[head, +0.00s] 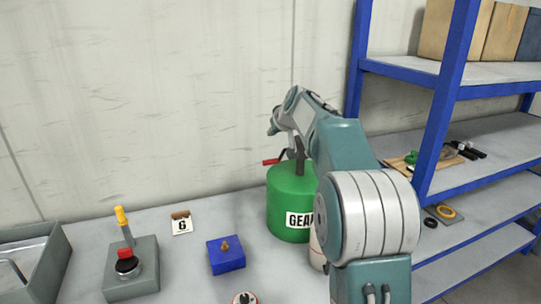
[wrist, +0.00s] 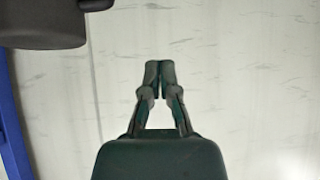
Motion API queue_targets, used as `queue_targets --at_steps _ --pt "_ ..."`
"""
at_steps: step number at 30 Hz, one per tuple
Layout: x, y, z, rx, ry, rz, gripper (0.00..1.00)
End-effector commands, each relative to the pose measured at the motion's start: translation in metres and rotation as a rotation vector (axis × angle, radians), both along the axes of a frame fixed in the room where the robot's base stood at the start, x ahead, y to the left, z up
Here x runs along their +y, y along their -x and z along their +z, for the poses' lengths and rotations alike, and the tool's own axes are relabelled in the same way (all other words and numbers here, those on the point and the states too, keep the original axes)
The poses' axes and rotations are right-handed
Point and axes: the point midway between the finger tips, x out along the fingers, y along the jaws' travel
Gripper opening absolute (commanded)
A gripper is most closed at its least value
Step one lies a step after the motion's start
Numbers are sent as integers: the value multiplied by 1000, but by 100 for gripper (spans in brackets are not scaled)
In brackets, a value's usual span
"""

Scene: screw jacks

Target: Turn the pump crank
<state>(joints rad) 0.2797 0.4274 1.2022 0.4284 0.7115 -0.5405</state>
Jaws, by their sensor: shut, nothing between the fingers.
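The green drum (head: 288,215) with a white label reading "GEA…" stands on the bench, its right side hidden by my arm. A dark pump post (head: 300,158) rises from its top, and the crank's red handle (head: 271,162) sticks out to the left. My gripper (wrist: 159,72) is shut and empty, with its fingertips together in front of the bare wall. In the head view the end of my arm is above the drum and crank, apart from the red handle. The crank does not show in the wrist view.
A blue block (head: 226,254), a grey control box (head: 132,270) with a yellow-tipped lever and red knob, a card marked 6 (head: 181,223) and a grey tray (head: 35,262) are on the bench. A blue-framed shelf (head: 455,70) stands at right.

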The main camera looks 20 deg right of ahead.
Motion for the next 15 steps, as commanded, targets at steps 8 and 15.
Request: queue_targets --at_steps 8,15 --pt "-6 30 0 -100 16 -64 0" --pt "-7 15 -13 -103 17 -67 0"
